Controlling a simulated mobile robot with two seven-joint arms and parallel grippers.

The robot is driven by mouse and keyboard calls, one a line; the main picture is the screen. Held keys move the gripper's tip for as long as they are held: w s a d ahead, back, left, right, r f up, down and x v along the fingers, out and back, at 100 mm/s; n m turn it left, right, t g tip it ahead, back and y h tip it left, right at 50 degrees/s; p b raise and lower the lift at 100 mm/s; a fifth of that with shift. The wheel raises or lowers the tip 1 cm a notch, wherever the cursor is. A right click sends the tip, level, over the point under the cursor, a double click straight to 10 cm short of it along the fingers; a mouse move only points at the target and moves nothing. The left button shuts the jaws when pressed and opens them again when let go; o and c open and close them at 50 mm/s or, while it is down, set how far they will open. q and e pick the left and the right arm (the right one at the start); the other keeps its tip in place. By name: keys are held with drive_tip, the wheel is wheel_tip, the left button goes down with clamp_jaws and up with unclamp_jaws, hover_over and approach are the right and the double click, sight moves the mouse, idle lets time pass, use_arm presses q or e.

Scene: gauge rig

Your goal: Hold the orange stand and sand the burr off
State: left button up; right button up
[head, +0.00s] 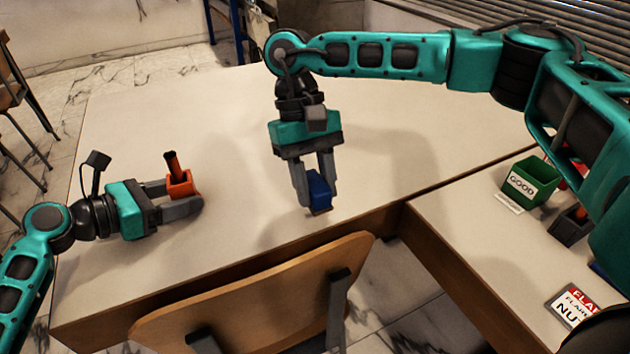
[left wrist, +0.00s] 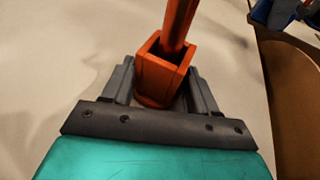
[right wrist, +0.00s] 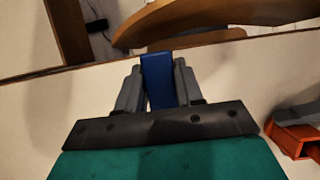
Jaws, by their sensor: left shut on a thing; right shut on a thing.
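The orange stand (head: 181,188) is a square block on the left part of the table, with an orange rod (head: 173,163) with a dark top rising out of it. My left gripper (head: 186,200) is shut on the stand; in the left wrist view the stand (left wrist: 158,75) sits between the two fingers. My right gripper (head: 318,192) points down and is shut on a blue block (head: 319,191), apart from the stand and to its right. The blue block also shows in the right wrist view (right wrist: 158,80). I cannot make out a burr.
A green bin (head: 531,182) marked GOOD, a dark bin (head: 570,225) and a label card (head: 574,304) are on the right-hand table. A wooden chair (head: 255,290) stands at the table's front edge. The table (head: 400,150) is bare between and behind the grippers.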

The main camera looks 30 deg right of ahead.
drive_tip(key=w+a+r+m+t+y, duration=0.4)
drive_tip(key=w+a+m, duration=0.45)
drive_tip(key=m, duration=0.45)
wheel_tip(320, 180, up, 8)
drive_tip(key=m+t, duration=0.4)
drive_tip(key=m, duration=1)
hover_over(171, 156)
drive_tip(key=shift+f+h, duration=0.1)
drive_tip(key=shift+h, duration=0.2)
drive_tip(key=shift+f, duration=1.9)
drive_tip(key=shift+f, duration=0.6)
drive_tip(key=shift+s+d+f, duration=0.1)
drive_tip(key=shift+s+d, duration=0.45)
drive_tip(key=shift+d, duration=0.05)
drive_tip(key=shift+a, duration=0.1)
